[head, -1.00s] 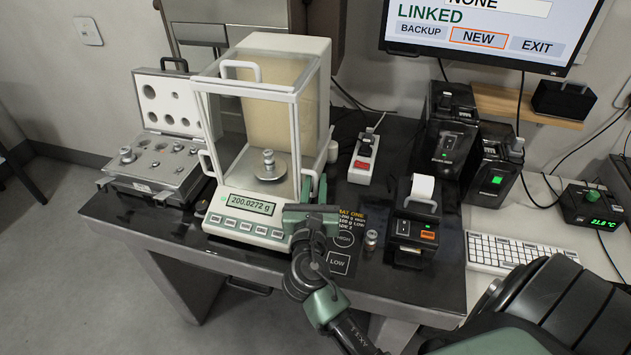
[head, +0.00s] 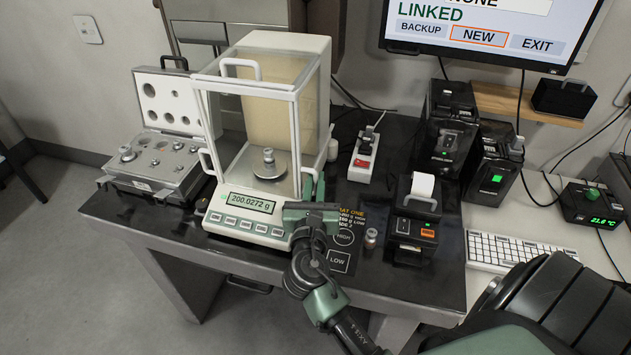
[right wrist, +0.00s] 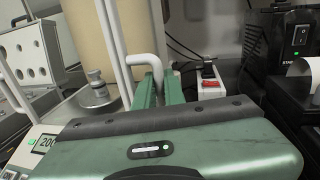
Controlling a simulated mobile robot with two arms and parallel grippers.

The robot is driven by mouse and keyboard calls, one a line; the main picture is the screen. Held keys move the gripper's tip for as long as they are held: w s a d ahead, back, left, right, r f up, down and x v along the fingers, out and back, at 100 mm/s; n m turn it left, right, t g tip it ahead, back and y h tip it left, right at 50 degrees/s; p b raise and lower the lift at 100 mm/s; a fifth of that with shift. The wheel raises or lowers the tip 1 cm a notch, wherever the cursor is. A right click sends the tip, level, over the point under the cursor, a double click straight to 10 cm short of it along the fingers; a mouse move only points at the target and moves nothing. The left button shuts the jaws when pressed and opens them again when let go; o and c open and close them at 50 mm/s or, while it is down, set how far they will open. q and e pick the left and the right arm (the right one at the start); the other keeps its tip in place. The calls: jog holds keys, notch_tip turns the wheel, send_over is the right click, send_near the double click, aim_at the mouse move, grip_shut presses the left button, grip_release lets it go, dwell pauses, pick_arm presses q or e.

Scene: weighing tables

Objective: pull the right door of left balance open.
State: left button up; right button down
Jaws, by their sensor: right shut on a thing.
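The left balance (head: 240,224) stands on the dark table with a glass draft shield, and its display reads 200.0272 g. A metal weight (head: 268,160) stands on its pan; the weight also shows in the right wrist view (right wrist: 96,82). The right door (head: 312,130) is the glass side facing right; I see no clear gap at it. My right gripper (head: 314,186) is at the door's lower front. In the right wrist view its green fingers (right wrist: 160,90) are closed around the white door handle (right wrist: 146,62). The fingers hide part of the handle. My left gripper is out of view.
An open case of weights (head: 155,165) is left of the balance. A power strip (head: 364,158), a small metal cylinder (head: 371,238) and a printer (head: 416,222) are to the right. A dark mat (head: 340,262) lies beside my right wrist.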

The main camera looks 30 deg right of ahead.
dwell(0.9)
jog(key=x, duration=0.2)
jog(key=p+x, duration=0.1)
jog(key=x, duration=0.1)
jog(key=shift+s+d+p, duration=0.3)
jog(key=c, duration=1.8)
grip_release()
jog(key=shift+s+a, duration=0.1)
jog(key=b+v, duration=0.1)
jog(key=v, duration=0.6)
jog(key=shift+s+a, duration=0.25)
jog(key=shift+o, duration=0.2)
